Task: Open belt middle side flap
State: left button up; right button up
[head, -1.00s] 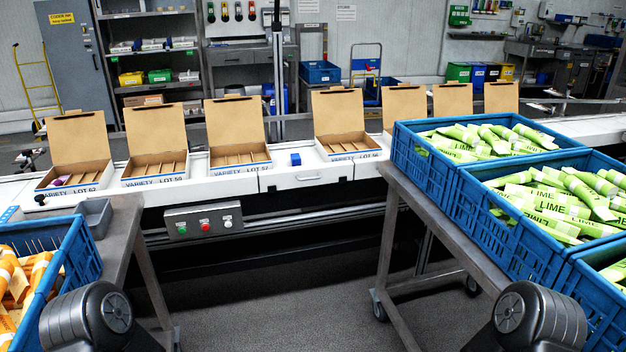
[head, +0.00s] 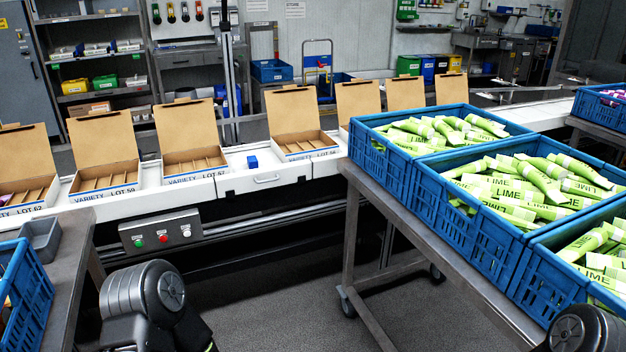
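The belt (head: 328,167) runs across the view behind the work tables. In its middle front side is a white flap panel (head: 238,187) with a grey bar handle (head: 266,180). The flap looks upright and flush with the belt front, so it appears shut. A small blue block (head: 252,162) sits on the belt just above it. Neither of my grippers is in view. Only dark rounded parts of my arms show at the bottom left and bottom right, well short of the flap.
Open cardboard boxes stand on the belt, including one left (head: 192,162) and one right (head: 298,146) of the flap. A button box (head: 160,231) hangs below. A table (head: 350,190) with blue lime crates (head: 385,178) stands right, a grey bin (head: 40,240) left. Floor between is clear.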

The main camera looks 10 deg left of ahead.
aim_at(228, 185)
jog(key=i+j+z, duration=0.75)
jog(key=i+j, duration=0.35)
jog(key=j, duration=0.25)
